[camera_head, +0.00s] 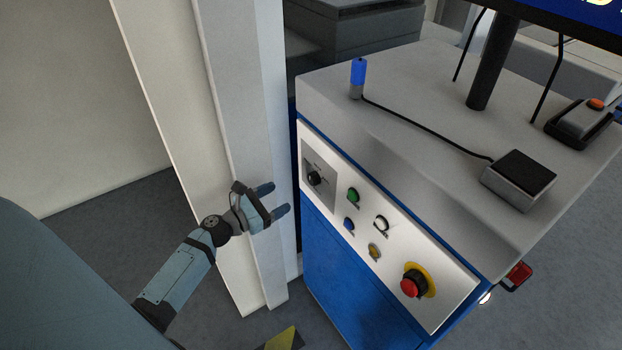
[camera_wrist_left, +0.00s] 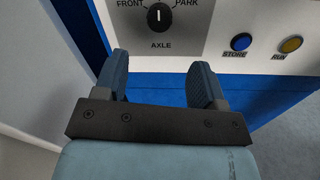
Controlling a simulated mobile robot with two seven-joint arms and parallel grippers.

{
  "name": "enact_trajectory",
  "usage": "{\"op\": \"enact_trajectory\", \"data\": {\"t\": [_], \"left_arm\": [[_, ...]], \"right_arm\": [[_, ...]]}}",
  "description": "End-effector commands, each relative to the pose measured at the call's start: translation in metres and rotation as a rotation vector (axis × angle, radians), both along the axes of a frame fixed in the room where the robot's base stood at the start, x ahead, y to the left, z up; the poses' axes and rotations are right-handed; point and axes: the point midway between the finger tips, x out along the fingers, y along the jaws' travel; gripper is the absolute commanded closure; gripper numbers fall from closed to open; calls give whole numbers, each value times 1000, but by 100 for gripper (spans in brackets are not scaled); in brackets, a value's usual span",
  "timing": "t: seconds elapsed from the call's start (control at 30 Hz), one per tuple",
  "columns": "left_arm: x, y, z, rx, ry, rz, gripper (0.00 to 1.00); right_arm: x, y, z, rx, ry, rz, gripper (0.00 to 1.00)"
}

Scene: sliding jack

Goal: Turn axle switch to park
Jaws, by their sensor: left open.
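The axle switch (camera_head: 315,178) is a black round knob on a grey plate at the left end of the control panel. In the left wrist view the knob (camera_wrist_left: 159,17) has a white mark pointing straight up, between the FRONT label on the left and the PARK label on the right. My left gripper (camera_head: 281,200) is open and empty, left of the panel and apart from the knob. In the left wrist view its fingers (camera_wrist_left: 160,78) are spread below the knob. My right gripper is not in view.
Beside the switch are green (camera_head: 353,195), white (camera_head: 381,223), blue (camera_head: 348,224) and yellow (camera_head: 374,251) buttons. A red emergency stop (camera_head: 413,282) sits at the panel's right end. A pale upright column (camera_head: 236,120) stands behind my left gripper.

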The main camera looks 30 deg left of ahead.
Motion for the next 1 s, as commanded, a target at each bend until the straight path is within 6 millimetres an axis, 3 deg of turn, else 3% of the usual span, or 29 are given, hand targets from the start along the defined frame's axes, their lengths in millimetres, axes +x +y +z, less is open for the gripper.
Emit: {"op": "enact_trajectory", "data": {"t": [0.2, 0.43, 0.6, 0.9, 0.93, 1.0], "left_arm": [[47, -16, 3, 1, -3, 0, 36], [83, -30, 1, 3, -1, -1, 36], [95, -34, 1, 4, 0, 0, 36], [97, -35, 0, 4, 0, 0, 36], [97, -35, 0, 4, 0, 0, 38], [97, -35, 0, 4, 0, 0, 54]], "right_arm": [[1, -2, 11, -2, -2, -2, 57], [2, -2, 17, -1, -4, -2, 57], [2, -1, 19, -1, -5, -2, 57], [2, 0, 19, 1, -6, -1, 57], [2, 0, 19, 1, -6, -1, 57], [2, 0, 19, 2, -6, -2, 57]]}}
